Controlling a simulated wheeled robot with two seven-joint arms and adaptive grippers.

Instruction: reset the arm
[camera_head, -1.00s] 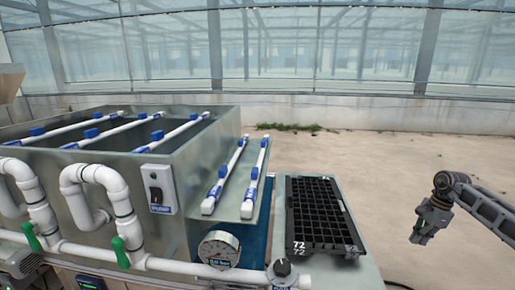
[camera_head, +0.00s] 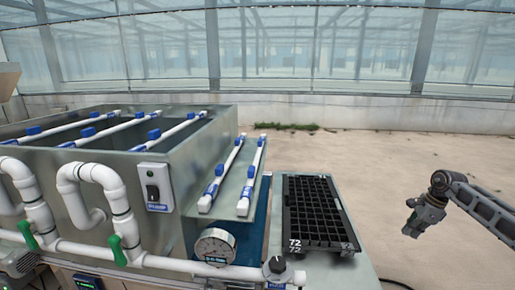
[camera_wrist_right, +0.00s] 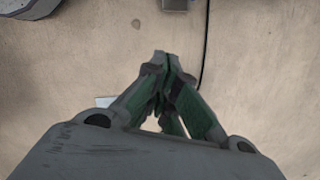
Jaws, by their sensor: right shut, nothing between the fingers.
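My right arm (camera_head: 487,208) comes in from the right edge of the head view. My right gripper (camera_head: 409,232) hangs over the bare floor to the right of the seeder, pointing down and apart from everything. In the right wrist view its fingers (camera_wrist_right: 164,60) meet at the tips with nothing between them. My left gripper is not in the head view.
A black seed tray (camera_head: 293,240) marked 72 lies on the bench to the left of my right gripper. The metal seeder tank (camera_head: 180,170) with white pipes (camera_head: 125,205), a switch box (camera_head: 155,187) and a gauge (camera_head: 214,247) fills the left. Open floor (camera_head: 400,160) lies behind.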

